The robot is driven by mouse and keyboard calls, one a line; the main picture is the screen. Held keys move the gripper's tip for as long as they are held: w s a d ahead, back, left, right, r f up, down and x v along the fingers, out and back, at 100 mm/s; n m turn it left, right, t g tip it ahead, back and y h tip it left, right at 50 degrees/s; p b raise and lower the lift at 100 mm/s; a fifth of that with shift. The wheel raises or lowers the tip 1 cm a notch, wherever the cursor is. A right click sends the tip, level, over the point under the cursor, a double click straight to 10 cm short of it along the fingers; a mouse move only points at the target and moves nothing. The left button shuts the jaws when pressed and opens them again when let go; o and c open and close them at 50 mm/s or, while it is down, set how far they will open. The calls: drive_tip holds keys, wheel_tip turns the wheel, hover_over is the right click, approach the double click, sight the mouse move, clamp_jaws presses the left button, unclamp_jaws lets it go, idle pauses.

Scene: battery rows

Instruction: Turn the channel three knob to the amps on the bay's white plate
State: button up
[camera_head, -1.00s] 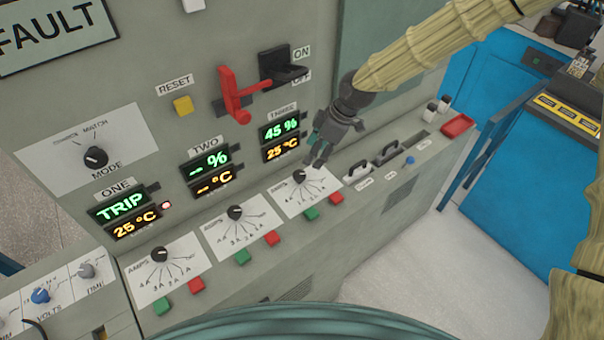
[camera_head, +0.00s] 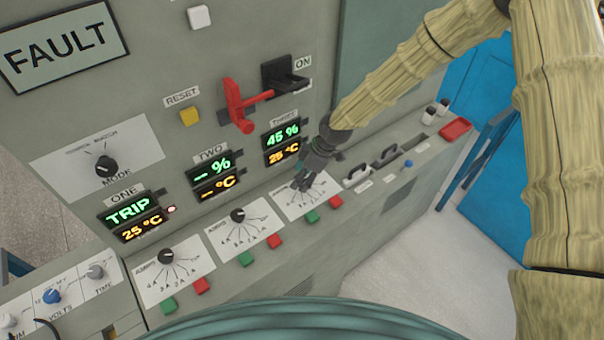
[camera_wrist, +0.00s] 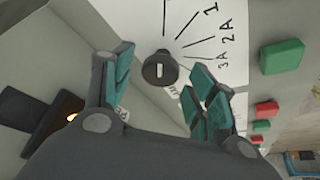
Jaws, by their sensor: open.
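The channel three knob shows in the wrist view (camera_wrist: 160,70) as a round black knob with a pale mark, on a white plate (camera_wrist: 218,15) with radiating lines and labels 1, 2A and 3A. My gripper (camera_wrist: 155,85) is open, with one teal-padded finger on each side of the knob in the picture; I cannot tell whether either touches it. In the head view my gripper (camera_head: 302,183) is over the channel three plate (camera_head: 322,203) and hides the knob. The channel three display (camera_head: 282,142) above reads 45 % and 25 °C.
Green and red buttons (camera_head: 312,216) sit just in front of the plate. The channel two knob (camera_head: 238,215) and channel one knob (camera_head: 166,256) are to the left. Black switches (camera_head: 385,153) stand to the right, and a red lever (camera_head: 238,105) projects from the panel above.

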drive_tip(key=shift+f, duration=0.15)
drive_tip(key=c, duration=1)
drive_tip(key=shift+f+m+t+b, duration=0.15)
drive_tip(key=shift+m+t+b, duration=0.35)
drive_tip(key=shift+m+b, duration=0.75)
drive_tip(key=shift+a+m+t+h+b, duration=0.1)
drive_tip(key=shift+m+t+h+b, duration=0.4)
drive_tip(key=shift+m+b, duration=0.75)
drive_tip(key=shift+m+p, duration=0.3)
drive_tip(key=shift+m, duration=0.2)
